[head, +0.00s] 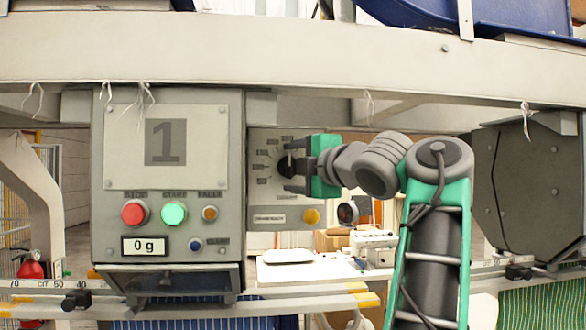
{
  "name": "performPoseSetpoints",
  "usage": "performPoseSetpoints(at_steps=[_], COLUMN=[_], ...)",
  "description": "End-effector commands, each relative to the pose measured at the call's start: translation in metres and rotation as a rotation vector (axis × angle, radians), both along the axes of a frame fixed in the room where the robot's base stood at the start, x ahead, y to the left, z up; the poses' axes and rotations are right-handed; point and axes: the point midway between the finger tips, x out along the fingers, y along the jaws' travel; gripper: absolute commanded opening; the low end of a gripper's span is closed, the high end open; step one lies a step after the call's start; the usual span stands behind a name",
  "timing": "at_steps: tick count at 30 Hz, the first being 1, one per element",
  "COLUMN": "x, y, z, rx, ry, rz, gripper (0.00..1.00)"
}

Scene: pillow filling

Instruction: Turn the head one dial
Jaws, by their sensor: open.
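The head one dial (285,164) is a dark round knob on a grey panel (264,200) with marks around it, right of the box numbered 1 (166,180). My gripper (290,169) is at the dial, reaching in from the right. Its two dark fingers are apart, one above the other, and the knob shows between or behind them. I cannot tell whether the fingers touch it. The fingers hide part of the dial's right side.
The box has a red button (134,213), a green button (174,214) and a display (145,246) reading 0 g. A yellow button (311,216) sits below my gripper. A grey beam (280,58) runs above; a rail with a scale (45,284) runs below.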

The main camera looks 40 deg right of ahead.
Motion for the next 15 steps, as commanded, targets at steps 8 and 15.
performPoseSetpoints(at_steps=[8, 15], x=[-0.052, -0.074], y=[0.010, 0.016], z=[-0.001, 0.000], rx=[-0.002, -0.001], ry=[0.000, 0.000], rz=[-0.007, -0.002], gripper=[0.69, 0.69])
